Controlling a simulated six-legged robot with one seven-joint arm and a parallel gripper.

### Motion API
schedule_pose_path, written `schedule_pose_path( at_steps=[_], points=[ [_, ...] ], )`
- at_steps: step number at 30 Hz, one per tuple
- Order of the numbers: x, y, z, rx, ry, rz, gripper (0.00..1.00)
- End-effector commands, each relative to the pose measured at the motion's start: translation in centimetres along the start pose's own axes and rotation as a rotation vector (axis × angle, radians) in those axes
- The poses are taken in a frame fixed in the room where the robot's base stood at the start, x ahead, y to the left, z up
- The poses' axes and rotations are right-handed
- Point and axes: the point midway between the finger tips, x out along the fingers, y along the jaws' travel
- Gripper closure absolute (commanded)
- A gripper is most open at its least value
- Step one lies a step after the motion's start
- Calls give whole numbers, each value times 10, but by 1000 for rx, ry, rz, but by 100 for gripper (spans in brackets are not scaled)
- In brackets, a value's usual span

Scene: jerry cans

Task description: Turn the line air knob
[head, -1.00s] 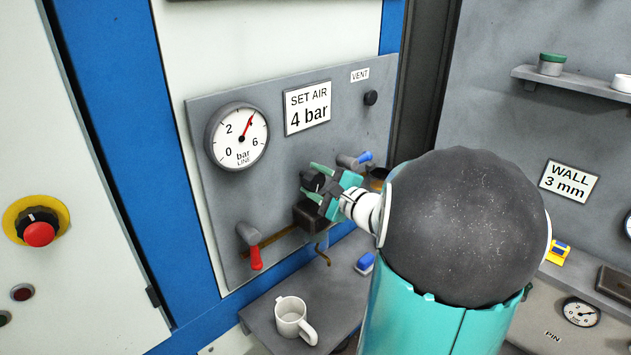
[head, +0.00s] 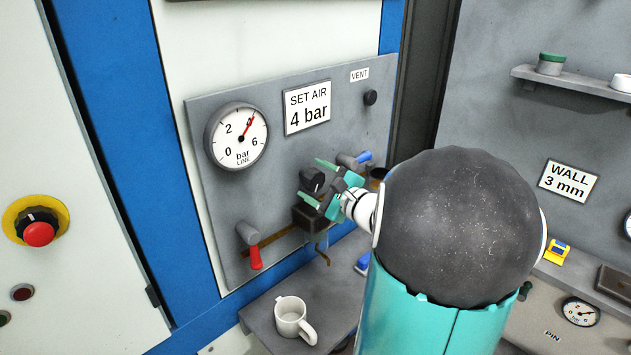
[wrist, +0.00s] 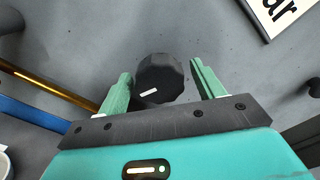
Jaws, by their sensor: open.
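The line air knob is a dark, faceted knob (wrist: 160,78) with a white pointer mark, on the grey panel; it also shows in the head view (head: 313,181). My gripper (wrist: 160,82) is open, with one green finger on each side of the knob. Gaps show between both fingers and the knob in the wrist view. In the head view, my gripper (head: 326,183) is at the knob, and my arm hides part of the panel's right side. The line gauge (head: 238,137) has its red needle a little past 4. A sign (head: 307,107) reads "SET AIR 4 bar".
A red-handled valve (head: 252,247) is at the panel's lower left and a blue-handled valve (head: 357,159) right of the knob. A dark vent button (head: 370,97) is above. A white mug (head: 293,318) stands on the shelf (head: 262,312) below. A brass pipe (wrist: 40,82) runs left of the knob.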

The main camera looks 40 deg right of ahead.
Motion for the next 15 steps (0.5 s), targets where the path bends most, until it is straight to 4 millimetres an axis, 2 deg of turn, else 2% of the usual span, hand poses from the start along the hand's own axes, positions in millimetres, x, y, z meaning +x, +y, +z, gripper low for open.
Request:
schedule_pose_path(
  at_steps=[5,15],
  points=[
    [-23,0,0,-2,3,-1,33],
    [-97,-1,0,0,4,-3,33]
  ],
)
